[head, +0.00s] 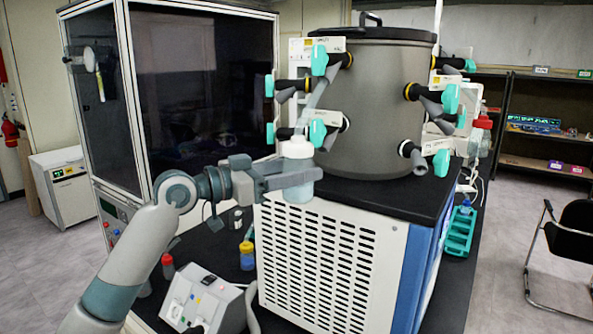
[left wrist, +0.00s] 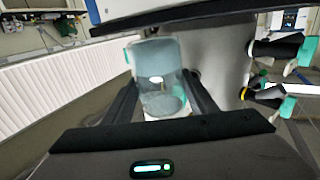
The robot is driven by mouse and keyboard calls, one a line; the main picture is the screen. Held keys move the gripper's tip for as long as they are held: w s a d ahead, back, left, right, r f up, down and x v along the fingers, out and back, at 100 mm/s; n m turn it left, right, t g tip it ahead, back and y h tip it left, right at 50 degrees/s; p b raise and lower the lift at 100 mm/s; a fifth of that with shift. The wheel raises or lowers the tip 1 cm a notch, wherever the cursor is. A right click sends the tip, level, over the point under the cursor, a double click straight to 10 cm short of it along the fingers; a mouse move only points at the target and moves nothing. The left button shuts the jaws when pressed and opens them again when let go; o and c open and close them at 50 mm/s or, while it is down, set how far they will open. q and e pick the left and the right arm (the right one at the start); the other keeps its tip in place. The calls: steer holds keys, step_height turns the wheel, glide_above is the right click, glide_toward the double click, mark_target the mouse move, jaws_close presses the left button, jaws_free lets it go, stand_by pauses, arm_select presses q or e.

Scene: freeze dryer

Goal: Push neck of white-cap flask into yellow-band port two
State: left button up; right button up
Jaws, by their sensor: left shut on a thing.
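My left gripper (head: 288,178) is shut on the white-cap flask (head: 299,193), in front of the grey drum. The white cap (head: 297,148) is above the fingers. I cannot tell whether neck and port touch. In the left wrist view the clear flask (left wrist: 160,78) is between the two fingers of the gripper (left wrist: 162,100). Which port is number two is not readable. My right gripper is not in view.
The grey drum (head: 378,110) carries several ports with teal knobs on its sides. It stands on a black-topped white cabinet (head: 330,255). A glass-fronted chamber (head: 205,80) stands at left. Small bottles (head: 247,255) and a grey device (head: 205,300) are on the bench below.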

arm_select(q)
steer(key=shift+w+r, duration=0.15)
steer(key=shift+r, duration=0.3)
steer(key=o, duration=1.6)
steer(key=shift+d, duration=0.15)
steer(key=shift+f, duration=0.15)
steer(key=shift+f, duration=0.1)
steer(key=shift+s+a, duration=0.2)
steer(key=shift+a, duration=0.3)
steer(key=b+v, duration=0.7)
steer(key=v, duration=0.9)
